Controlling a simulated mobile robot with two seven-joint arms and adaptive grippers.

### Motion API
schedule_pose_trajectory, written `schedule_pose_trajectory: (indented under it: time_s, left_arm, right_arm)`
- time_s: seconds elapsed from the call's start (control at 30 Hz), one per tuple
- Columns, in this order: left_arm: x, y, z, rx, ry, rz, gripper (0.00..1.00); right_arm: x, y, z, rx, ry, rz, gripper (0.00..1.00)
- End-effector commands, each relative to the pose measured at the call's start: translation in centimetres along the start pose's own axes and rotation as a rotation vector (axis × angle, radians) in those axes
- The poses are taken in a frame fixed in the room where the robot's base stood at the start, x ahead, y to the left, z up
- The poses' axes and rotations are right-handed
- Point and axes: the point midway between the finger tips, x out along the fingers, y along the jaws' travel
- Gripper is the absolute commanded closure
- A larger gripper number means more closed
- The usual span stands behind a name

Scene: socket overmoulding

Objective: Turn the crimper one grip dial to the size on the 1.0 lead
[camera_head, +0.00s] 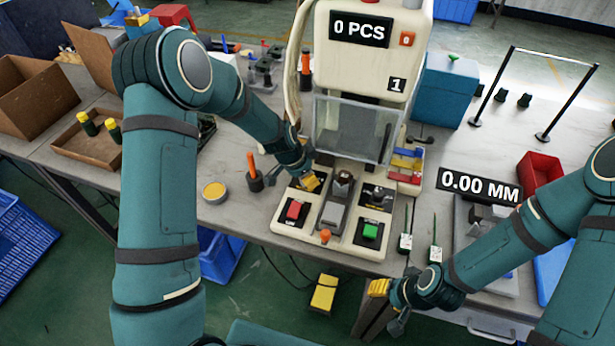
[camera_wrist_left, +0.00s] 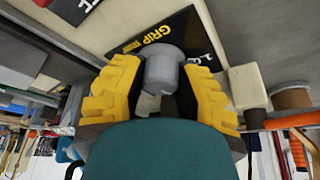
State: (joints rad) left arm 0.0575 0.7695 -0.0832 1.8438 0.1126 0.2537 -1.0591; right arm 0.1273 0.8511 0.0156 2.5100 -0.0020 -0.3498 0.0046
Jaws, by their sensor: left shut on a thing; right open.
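The cream crimper (camera_head: 372,60) stands at the middle of the table with a "0 PCS" display and a "1" on its front. My left gripper (camera_head: 310,182) is at the left side of its base. In the left wrist view my left gripper's yellow fingers (camera_wrist_left: 165,90) are shut on the grey grip dial (camera_wrist_left: 163,62), beside a black plate (camera_wrist_left: 185,30) reading "GRIP". The dial's setting cannot be read. Two tagged leads lie right of the crimper, a left one (camera_head: 406,241) and a right one (camera_head: 435,254); their tag text is too small to read. My right gripper (camera_head: 379,288) is open and empty at the table's front edge.
The base has a red button (camera_head: 294,210), a green button (camera_head: 370,231) and an orange knob (camera_head: 325,236). A "0.00 MM" readout (camera_head: 480,187) stands at the right. A black cup (camera_head: 255,180) with an orange-handled tool and a yellow-topped tin (camera_head: 214,191) are left of the crimper.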

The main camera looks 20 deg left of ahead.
Motion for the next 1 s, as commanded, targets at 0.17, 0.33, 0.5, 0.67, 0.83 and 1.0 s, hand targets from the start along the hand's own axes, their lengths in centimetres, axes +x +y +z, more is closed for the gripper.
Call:
schedule_pose_trajectory:
  time_s: [0.17,0.33,0.5,0.67,0.83,1.0]
  left_arm:
    - [0.1,0.2,0.1,-0.15,-0.004,-0.062,1.0]
    - [0.0,0.2,0.0,-0.297,-0.005,-0.124,1.0]
    - [0.0,0.2,0.0,-0.435,-0.006,-0.181,1.0]
    - [0.0,0.2,0.1,-0.544,-0.006,-0.226,1.0]
    - [0.0,0.2,0.1,-0.631,-0.006,-0.262,1.0]
    - [0.1,0.2,0.2,-0.687,-0.007,-0.284,1.0]
  right_arm:
    - [0.0,0.0,0.0,0.0,0.001,0.0,0.53]
    - [-0.5,-0.2,0.0,0.0,-0.002,0.0,0.53]
    - [-1.3,-0.5,0.1,0.001,-0.005,0.0,0.53]
    - [-1.9,-0.7,-0.1,0.002,0.0,0.0,0.53]
    - [-2.5,-0.9,-0.4,0.004,0.006,0.001,0.53]
    - [-2.8,-1.0,-0.6,0.005,0.01,0.001,0.53]
